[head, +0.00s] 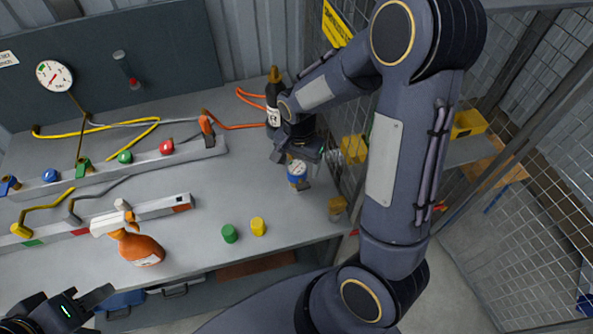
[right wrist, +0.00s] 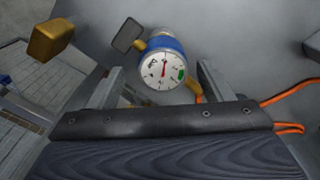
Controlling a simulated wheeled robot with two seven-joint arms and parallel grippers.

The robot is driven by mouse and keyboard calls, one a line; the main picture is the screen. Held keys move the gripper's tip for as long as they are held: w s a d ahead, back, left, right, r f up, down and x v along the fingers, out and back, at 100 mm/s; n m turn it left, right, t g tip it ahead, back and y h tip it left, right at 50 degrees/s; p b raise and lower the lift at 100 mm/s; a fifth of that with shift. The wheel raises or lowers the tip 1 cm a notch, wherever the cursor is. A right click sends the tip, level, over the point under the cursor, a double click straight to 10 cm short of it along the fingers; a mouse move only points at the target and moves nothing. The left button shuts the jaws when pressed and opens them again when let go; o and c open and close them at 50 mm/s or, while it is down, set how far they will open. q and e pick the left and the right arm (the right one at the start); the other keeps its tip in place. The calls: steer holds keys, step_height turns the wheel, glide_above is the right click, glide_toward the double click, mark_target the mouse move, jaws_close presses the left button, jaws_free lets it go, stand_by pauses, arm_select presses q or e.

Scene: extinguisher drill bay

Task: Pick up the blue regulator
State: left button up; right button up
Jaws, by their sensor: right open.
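The blue regulator (head: 297,171) has a blue body and a white round dial. It is at the right part of the grey bench, just below my right gripper (head: 305,154). In the right wrist view, the regulator (right wrist: 161,68) shows its dial and brass fittings between the two spread fingers of my right gripper (right wrist: 163,84). The gripper is open, and I see no finger closed on the regulator. My left gripper (head: 92,313) is at the lower left corner, partly cut off, with its fingers apart and nothing between them.
A black bottle (head: 273,92) with an orange hose stands behind my right gripper. An orange spray bottle (head: 139,248), a green cap (head: 230,233) and a yellow cap (head: 258,226) are on the bench. A mesh fence (head: 530,200) is at the right.

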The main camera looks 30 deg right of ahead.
mark_target(297, 166)
steer(key=f, duration=0.4)
steer(key=shift+w+a+f+p, duration=0.1)
steer(key=shift+a+f+p, duration=0.1)
steer(key=shift+f+p, duration=0.15)
steer(key=shift+r, duration=0.1)
steer(key=c, duration=1.2)
steer(key=shift+o, duration=0.2)
steer(key=shift+r, duration=0.1)
steer(key=shift+w+r, duration=0.1)
steer(key=shift+r, duration=0.45)
steer(key=s+a+r, duration=0.1)
steer(key=r, duration=0.1)
steer(key=s+r, duration=0.2)
steer(key=r, duration=0.1)
steer(key=s+a+r, duration=0.1)
steer(key=r, duration=0.1)
steer(key=shift+s+a+r+b, duration=0.2)
steer(key=shift+a+r+b, duration=0.1)
steer(key=shift+r+b, duration=0.1)
steer(key=s+a+r, duration=0.4)
steer(key=s, duration=0.4)
steer(key=shift+a+b, duration=0.2)
steer(key=shift+b, duration=0.25)
